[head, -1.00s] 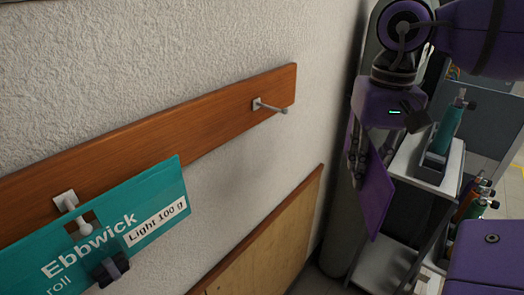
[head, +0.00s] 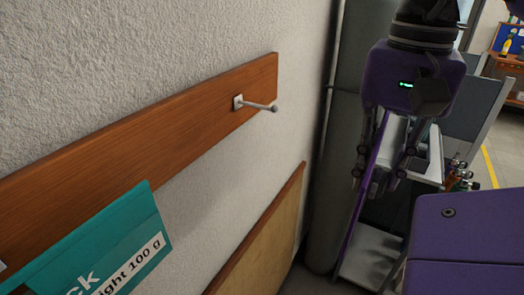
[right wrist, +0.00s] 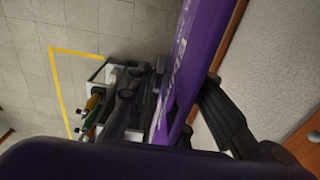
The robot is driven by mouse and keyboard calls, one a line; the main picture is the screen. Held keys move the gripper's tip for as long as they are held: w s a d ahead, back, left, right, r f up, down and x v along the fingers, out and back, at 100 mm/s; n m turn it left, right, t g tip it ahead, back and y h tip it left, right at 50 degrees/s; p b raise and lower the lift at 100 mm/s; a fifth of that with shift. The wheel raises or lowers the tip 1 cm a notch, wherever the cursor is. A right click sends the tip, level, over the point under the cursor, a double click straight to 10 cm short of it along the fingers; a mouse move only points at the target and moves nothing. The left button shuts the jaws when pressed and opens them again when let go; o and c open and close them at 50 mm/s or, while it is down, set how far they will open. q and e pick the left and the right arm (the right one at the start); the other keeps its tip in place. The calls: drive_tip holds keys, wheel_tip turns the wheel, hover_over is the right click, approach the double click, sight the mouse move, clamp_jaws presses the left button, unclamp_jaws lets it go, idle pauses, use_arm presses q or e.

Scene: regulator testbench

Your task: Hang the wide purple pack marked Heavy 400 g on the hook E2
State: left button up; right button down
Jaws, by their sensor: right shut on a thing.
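The purple pack (head: 366,185) hangs from my right gripper (head: 385,178), which is shut on its upper part. In the head view the pack is almost edge-on and its marking cannot be read. In the right wrist view the pack (right wrist: 188,65) shows blurred pale lettering, beside a dark finger of the right gripper (right wrist: 218,105). A bare metal hook (head: 258,105) sticks out near the right end of the wooden rail (head: 150,135); no E2 label can be read. The pack is to the right of this hook and apart from it. My left gripper is not in view.
A teal pack (head: 105,245) marked Light 100 g hangs at the lower left, partly cut off. A wooden board (head: 262,235) is on the wall below the rail. A grey column (head: 328,200) and a cart with bottles (head: 458,178) stand behind the gripper.

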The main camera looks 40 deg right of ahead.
drive_tip(key=w+a+p, duration=0.1)
drive_tip(key=w+a, duration=0.2)
drive_tip(key=w, duration=0.5)
drive_tip(key=w+a+p, duration=0.1)
drive_tip(key=w+a, duration=0.2)
drive_tip(key=w, duration=0.5)
drive_tip(key=shift+w+a+f, duration=0.2)
drive_tip(key=shift+a+f, duration=0.15)
drive_tip(key=shift+a, duration=0.05)
drive_tip(key=c, duration=1.5)
unclamp_jaws()
drive_tip(key=shift+p, duration=0.3)
drive_tip(key=shift+c, duration=0.2)
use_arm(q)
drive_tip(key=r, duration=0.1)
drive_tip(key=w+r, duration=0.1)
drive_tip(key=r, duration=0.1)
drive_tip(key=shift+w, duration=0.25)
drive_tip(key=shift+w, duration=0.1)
